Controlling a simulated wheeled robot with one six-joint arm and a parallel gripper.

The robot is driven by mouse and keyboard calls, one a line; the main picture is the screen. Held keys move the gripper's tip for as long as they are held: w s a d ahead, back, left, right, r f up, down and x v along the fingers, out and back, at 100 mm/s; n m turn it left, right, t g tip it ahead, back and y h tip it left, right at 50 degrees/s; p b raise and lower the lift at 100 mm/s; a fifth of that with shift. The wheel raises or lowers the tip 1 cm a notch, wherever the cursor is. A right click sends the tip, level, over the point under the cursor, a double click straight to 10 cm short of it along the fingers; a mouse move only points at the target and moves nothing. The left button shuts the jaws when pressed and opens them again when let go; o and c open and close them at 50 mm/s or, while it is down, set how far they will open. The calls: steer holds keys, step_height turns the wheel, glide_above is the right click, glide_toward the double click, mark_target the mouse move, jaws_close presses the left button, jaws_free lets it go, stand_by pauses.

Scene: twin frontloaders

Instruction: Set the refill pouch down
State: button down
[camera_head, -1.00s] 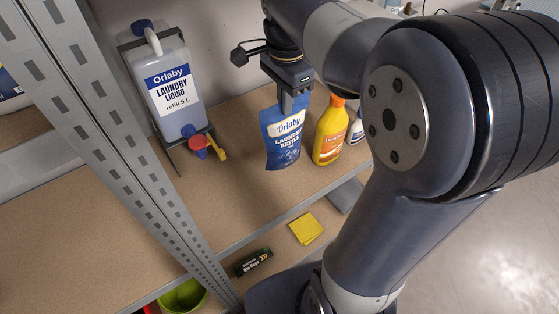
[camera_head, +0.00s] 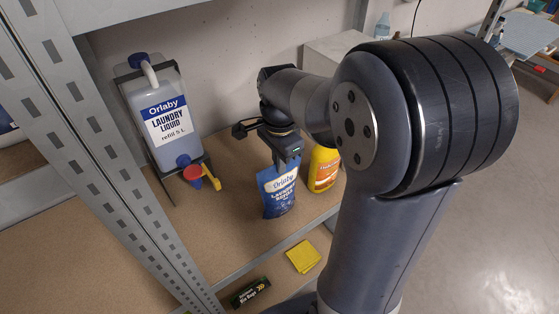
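The blue refill pouch (camera_head: 280,197) is upright on or just above the brown shelf board (camera_head: 232,218) near its front edge; I cannot tell whether its base touches. My gripper (camera_head: 283,165) is over the top of the pouch, pointing down, with its fingers at the pouch's upper edge. The fingers appear closed on the pouch top, which they partly hide. The fingertips themselves are small and hard to see.
A yellow bottle (camera_head: 323,168) stands close to the right of the pouch. A large Orlaby laundry liquid container (camera_head: 163,115) with a red and yellow tap (camera_head: 196,174) hangs in a rack at left. A yellow cloth (camera_head: 303,256) and a dark box (camera_head: 250,292) lie on the lower shelf.

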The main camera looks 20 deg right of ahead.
steer(key=shift+f, duration=0.1)
steer(key=c, duration=2.1)
jaws_free()
steer(key=o, duration=0.5)
steer(key=shift+c, duration=0.2)
step_height(320, 180, up, 12)
